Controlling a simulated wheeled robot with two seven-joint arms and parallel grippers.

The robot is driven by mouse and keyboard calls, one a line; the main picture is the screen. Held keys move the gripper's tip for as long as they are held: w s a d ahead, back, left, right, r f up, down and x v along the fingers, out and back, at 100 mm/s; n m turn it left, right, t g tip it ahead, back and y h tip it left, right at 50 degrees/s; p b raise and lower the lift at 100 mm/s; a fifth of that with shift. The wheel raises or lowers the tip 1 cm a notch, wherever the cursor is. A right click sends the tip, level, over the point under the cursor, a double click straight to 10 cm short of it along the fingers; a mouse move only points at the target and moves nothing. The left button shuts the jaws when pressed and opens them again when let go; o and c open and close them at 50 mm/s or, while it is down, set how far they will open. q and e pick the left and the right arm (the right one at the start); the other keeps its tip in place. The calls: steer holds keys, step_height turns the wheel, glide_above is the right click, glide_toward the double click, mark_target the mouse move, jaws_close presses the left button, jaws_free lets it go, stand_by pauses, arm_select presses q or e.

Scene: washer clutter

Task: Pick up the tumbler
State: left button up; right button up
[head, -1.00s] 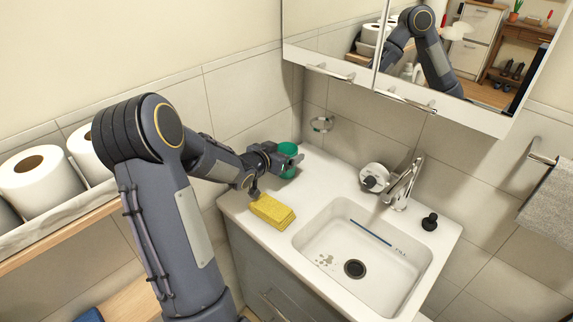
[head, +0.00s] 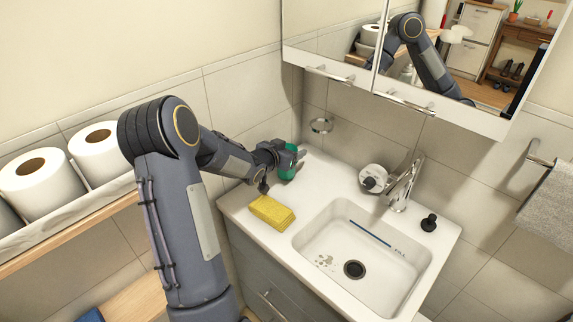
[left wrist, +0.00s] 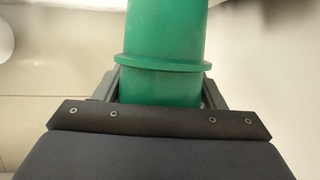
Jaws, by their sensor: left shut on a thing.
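The green tumbler (head: 288,161) is at the back left corner of the white sink counter in the head view. In the left wrist view the tumbler (left wrist: 166,38) fills the upper middle, with a raised ring around it. My left gripper (head: 290,158) is shut on the tumbler, with a finger on each side of it in the left wrist view (left wrist: 160,92). The arm hides part of the tumbler, and I cannot tell whether its base touches the counter. My right gripper is not in view.
A yellow sponge (head: 271,212) lies on the counter in front of the tumbler. The sink basin (head: 340,262), faucet (head: 401,187), a round white item (head: 373,178) and a black stopper (head: 429,222) are to the right. Toilet rolls (head: 42,182) stand on the left shelf. A mirror cabinet (head: 400,60) hangs above.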

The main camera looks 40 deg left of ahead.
arm_select(q)
steer(key=shift+r, duration=0.5)
step_height(320, 180, up, 2)
steer(key=shift+r, duration=0.25)
steer(key=s+d+r+p, duration=0.2)
steer(key=s+d+r, duration=0.5)
steer(key=s, duration=0.5)
step_height(320, 180, up, 2)
steer(key=shift+r, duration=0.25)
steer(key=shift+s, duration=0.2)
